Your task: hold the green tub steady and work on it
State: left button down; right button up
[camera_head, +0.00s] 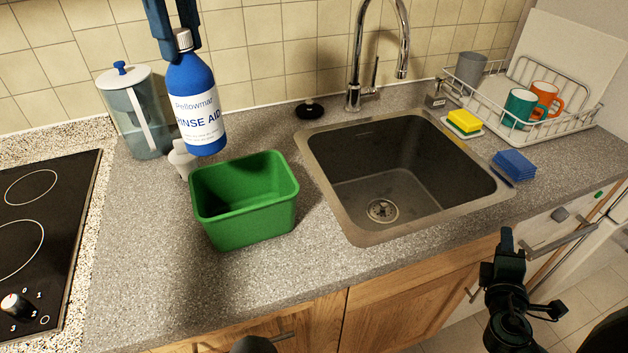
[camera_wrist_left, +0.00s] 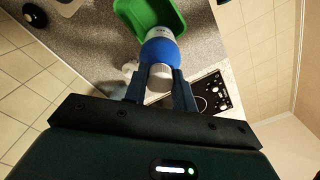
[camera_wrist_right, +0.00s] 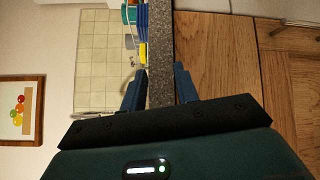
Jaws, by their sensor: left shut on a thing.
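The green tub (camera_head: 245,215) stands upright and looks empty on the counter, left of the sink; part of it shows in the left wrist view (camera_wrist_left: 165,14). My left gripper (camera_head: 180,40) is shut on the white cap of a blue rinse aid bottle (camera_head: 194,100). The bottle hangs upright behind and above the tub's left part, apart from it. In the left wrist view the bottle (camera_wrist_left: 160,50) sits between the fingers. My right gripper (camera_head: 507,250) is in front of the counter at the right, away from the tub. Its fingers are apart and empty in the right wrist view (camera_wrist_right: 160,85).
A water jug (camera_head: 135,110) and a small white item (camera_head: 181,158) stand behind the tub. The hob (camera_head: 45,230) is at left. The sink (camera_head: 400,180), tap (camera_head: 355,90), sponges (camera_head: 464,121), blue cloths (camera_head: 514,165) and dish rack (camera_head: 560,125) are at right. Counter in front of the tub is clear.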

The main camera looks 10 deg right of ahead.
notch_tip(320, 180, up, 5)
jog(key=w+t+h, duration=0.1)
jog(key=w, duration=0.1)
jog(key=w+a+r+m+y, duration=0.1)
jog(key=a+m, duration=0.1)
jog(key=a, duration=0.2)
jog(key=w+a+r+m+y, duration=0.1)
jog(key=a+m+y, duration=0.1)
jog(key=a, duration=0.3)
jog(key=w+a+r+m+t+y, duration=0.1)
jog(key=a+m, duration=0.1)
jog(key=a, duration=0.2)
jog(key=shift+w+a+r, duration=0.35)
jog(key=shift+a, duration=0.05)
jog(key=a+r+m+y, duration=0.3)
jog(key=a+m+y, duration=0.2)
jog(key=a, duration=0.9)
jog(key=m+g+y, duration=0.1)
jog(key=g+y, duration=0.1)
jog(key=y, duration=0.2)
send_near(292, 179)
jog(key=x, duration=1)
jog(key=shift+w+r, duration=0.1)
jog(key=shift+c, duration=0.4)
grip_shut()
